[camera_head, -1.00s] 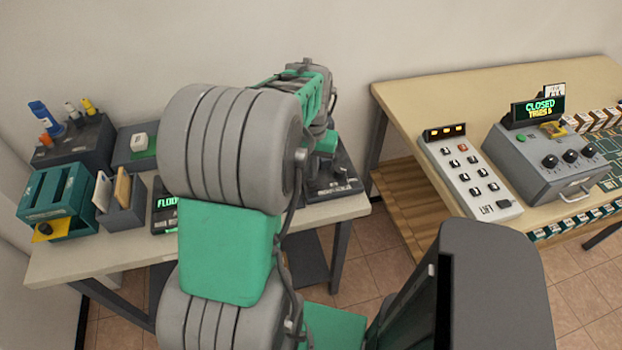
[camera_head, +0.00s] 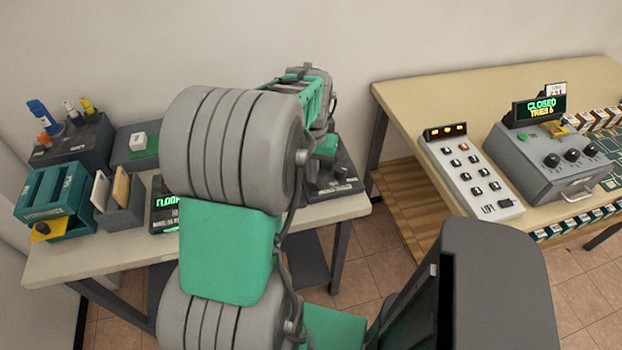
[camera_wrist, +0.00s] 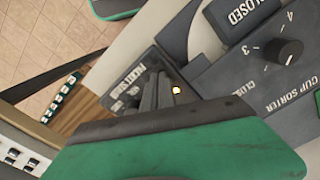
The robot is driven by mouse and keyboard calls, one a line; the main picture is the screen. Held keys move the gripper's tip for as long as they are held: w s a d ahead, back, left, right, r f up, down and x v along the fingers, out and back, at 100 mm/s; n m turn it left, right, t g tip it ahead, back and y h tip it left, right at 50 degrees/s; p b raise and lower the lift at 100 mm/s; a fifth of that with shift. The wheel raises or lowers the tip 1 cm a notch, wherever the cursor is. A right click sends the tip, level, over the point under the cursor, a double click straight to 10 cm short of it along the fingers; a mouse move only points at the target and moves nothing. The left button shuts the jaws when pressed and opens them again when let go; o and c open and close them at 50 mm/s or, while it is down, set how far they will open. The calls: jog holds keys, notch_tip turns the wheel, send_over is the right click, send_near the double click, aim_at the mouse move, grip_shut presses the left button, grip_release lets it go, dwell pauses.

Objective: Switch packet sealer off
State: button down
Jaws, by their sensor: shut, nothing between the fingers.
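The packet sealer (camera_wrist: 126,84) is a dark panel whose label appears upside down in the wrist view. A small lit spot (camera_wrist: 176,90) shows right beside my gripper's fingers. My gripper (camera_wrist: 158,95) is shut and empty, with its dark fingers over the sealer's panel; I cannot tell whether they touch it. In the head view the dark device at the right end of the left table (camera_head: 345,182) appears to be the sealer, partly hidden by my arm. My gripper is hidden behind my arm there. The sealer's switch cannot be made out.
The cup sorter (camera_wrist: 285,85) with its round dial lies close on the right in the wrist view, beside a CLOSED sign (camera_wrist: 243,14). In the head view, a white button panel (camera_head: 470,175) and a grey box with knobs (camera_head: 560,160) stand on the right table (camera_head: 440,95).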

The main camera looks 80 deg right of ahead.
jog(key=shift+f, duration=0.45)
jog(key=shift+r, duration=0.1)
jog(key=shift+r+p, duration=2.4)
jog(key=shift+r, duration=1.05)
